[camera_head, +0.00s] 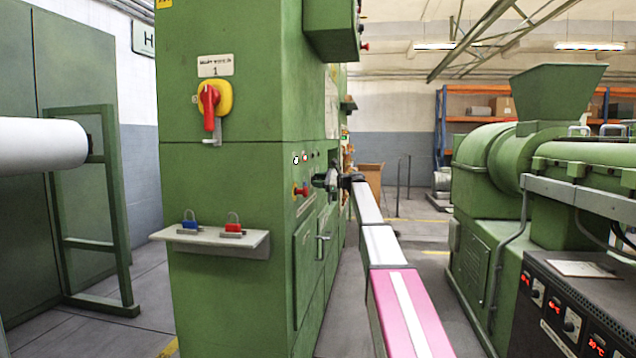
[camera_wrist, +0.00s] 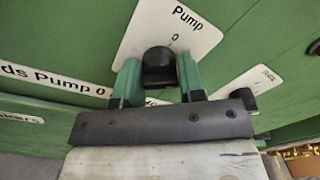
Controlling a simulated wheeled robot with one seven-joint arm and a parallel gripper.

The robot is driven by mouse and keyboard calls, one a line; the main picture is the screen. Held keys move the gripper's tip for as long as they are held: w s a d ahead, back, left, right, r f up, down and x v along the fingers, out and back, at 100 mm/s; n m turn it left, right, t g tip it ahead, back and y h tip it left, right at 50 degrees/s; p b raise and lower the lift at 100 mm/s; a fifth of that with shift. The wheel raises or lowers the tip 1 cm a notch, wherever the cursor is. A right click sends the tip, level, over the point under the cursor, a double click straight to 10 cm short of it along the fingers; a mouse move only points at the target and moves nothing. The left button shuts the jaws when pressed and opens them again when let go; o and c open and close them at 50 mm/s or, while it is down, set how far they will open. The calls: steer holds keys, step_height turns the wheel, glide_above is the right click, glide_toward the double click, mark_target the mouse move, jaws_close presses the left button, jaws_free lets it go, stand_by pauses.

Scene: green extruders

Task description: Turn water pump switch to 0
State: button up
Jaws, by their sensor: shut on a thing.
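The water pump switch shows in the wrist view as a black knob (camera_wrist: 158,66) below a white plate (camera_wrist: 167,32) reading "Pump" and "0". My gripper (camera_wrist: 159,80) has its two green fingers on either side of the knob and is shut on it. The "0" mark sits just above the knob. Which way the knob points I cannot clearly tell. In the head view my gripper (camera_head: 330,180) is at the right-hand face of the green cabinet (camera_head: 235,290), where the knob is too small to make out.
A red and yellow rotary switch (camera_head: 211,100) is on the cabinet's front. Below it, a small shelf (camera_head: 180,236) holds a blue and a red padlock. A red button (camera_head: 301,190) is near my gripper. A green extruder (camera_head: 485,165) and dark control box (camera_head: 560,300) stand right.

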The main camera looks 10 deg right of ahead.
steer(key=shift+n, duration=0.4)
steer(key=n, duration=0.5)
steer(key=shift+s+f+n+y, duration=0.1)
steer(key=shift+f+n+y, duration=0.1)
steer(key=shift+n+y, duration=0.1)
steer(key=n, duration=0.6)
steer(key=shift+f, duration=0.1)
steer(key=o, duration=0.9)
steer(key=shift+d, duration=0.15)
steer(key=v, duration=1)
steer(key=shift+d, duration=0.3)
